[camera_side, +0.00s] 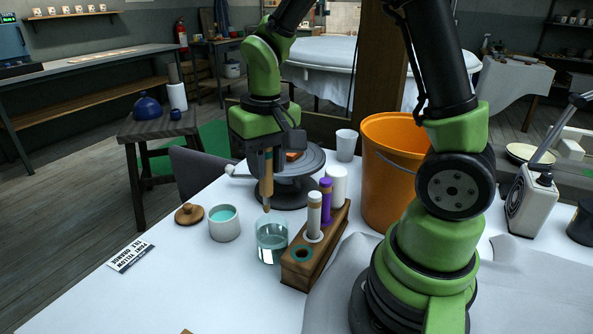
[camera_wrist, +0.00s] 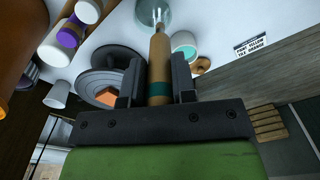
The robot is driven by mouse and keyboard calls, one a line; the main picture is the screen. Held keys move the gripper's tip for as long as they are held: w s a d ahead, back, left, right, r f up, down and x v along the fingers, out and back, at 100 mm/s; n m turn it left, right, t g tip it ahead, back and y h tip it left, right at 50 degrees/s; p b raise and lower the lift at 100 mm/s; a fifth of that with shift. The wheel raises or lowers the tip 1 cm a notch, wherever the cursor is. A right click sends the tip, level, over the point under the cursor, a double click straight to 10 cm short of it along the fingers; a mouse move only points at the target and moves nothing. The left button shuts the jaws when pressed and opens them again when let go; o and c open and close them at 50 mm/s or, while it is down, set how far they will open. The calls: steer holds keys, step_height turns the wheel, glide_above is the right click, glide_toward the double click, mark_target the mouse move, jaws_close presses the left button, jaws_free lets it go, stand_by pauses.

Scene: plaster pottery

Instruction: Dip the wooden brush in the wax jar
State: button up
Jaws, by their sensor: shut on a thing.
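My gripper (camera_side: 268,152) is shut on the wooden brush (camera_side: 266,183), which hangs upright, tip down. The brush has a teal band in the wrist view (camera_wrist: 158,89). Its tip is over the mouth of a clear glass (camera_side: 272,246) of pale liquid; whether it touches the liquid I cannot tell. The white jar with teal contents (camera_side: 224,228), which looks like the wax jar, stands open just left of the glass. It also shows in the wrist view (camera_wrist: 184,44). Its wooden lid (camera_side: 189,214) lies beside it.
A wooden rack (camera_side: 328,243) right of the glass holds a purple-banded brush (camera_side: 326,195) and white ones, with one empty teal-ringed hole. Behind are a dark turntable (camera_side: 300,190) bearing an orange piece, a white cup (camera_side: 346,144) and an orange bucket (camera_side: 388,180).

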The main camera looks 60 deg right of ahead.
steer(key=w+d+f+t, duration=0.1)
steer(key=w+d+f, duration=0.1)
steer(key=w, duration=1)
step_height(320, 180, down, 8)
steer(key=shift+w, duration=0.15)
steer(key=shift+r, duration=0.1)
stand_by(0.7)
step_height(320, 180, up, 8)
steer(key=shift+f, duration=0.2)
stand_by(0.4)
stand_by(0.3)
